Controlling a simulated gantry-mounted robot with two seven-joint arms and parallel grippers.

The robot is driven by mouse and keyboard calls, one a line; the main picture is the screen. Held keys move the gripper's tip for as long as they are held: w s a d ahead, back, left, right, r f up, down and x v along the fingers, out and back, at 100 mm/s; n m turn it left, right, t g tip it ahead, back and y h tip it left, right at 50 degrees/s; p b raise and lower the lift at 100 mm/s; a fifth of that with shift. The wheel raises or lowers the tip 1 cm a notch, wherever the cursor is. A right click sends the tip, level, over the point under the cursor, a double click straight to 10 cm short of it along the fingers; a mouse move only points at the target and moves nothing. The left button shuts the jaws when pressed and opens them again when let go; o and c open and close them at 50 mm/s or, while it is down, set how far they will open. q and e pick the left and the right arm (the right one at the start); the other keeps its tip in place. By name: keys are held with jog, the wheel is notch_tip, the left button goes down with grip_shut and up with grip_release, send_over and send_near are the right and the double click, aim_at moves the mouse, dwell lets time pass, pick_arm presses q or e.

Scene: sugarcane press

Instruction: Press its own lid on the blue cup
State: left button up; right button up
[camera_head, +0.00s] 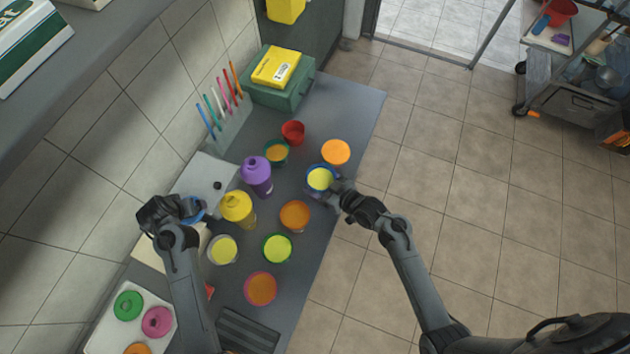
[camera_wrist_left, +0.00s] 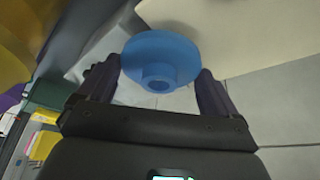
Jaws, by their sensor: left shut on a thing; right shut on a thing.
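The blue cup (camera_head: 311,170), with yellow liquid inside, stands near the table's right edge. My right gripper (camera_head: 335,187) is shut on its right side; the fingertips are partly hidden. My left gripper (camera_head: 183,208) is at the left, over the table's wall side, shut on the blue lid (camera_head: 194,219). In the left wrist view the round blue lid (camera_wrist_left: 158,62), with a short hollow neck, sits between the two fingers (camera_wrist_left: 157,88). The lid is well apart from the cup, with the purple and yellow lidded cups between them.
A purple lidded cup (camera_head: 257,184) and a yellow lidded cup (camera_head: 238,210) stand mid-table. Several open cups surround them, including an orange-filled one (camera_head: 295,215). A white tray (camera_head: 103,312) with more lids lies at the lower left. A straw rack (camera_head: 233,124) stands by the wall.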

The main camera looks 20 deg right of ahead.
jog(key=w+d+r+v, duration=0.1)
jog(key=v, duration=0.9)
jog(key=shift+d+r, duration=0.2)
jog(key=shift+r, duration=0.05)
jog(key=shift+d+r, duration=0.1)
dwell(0.6)
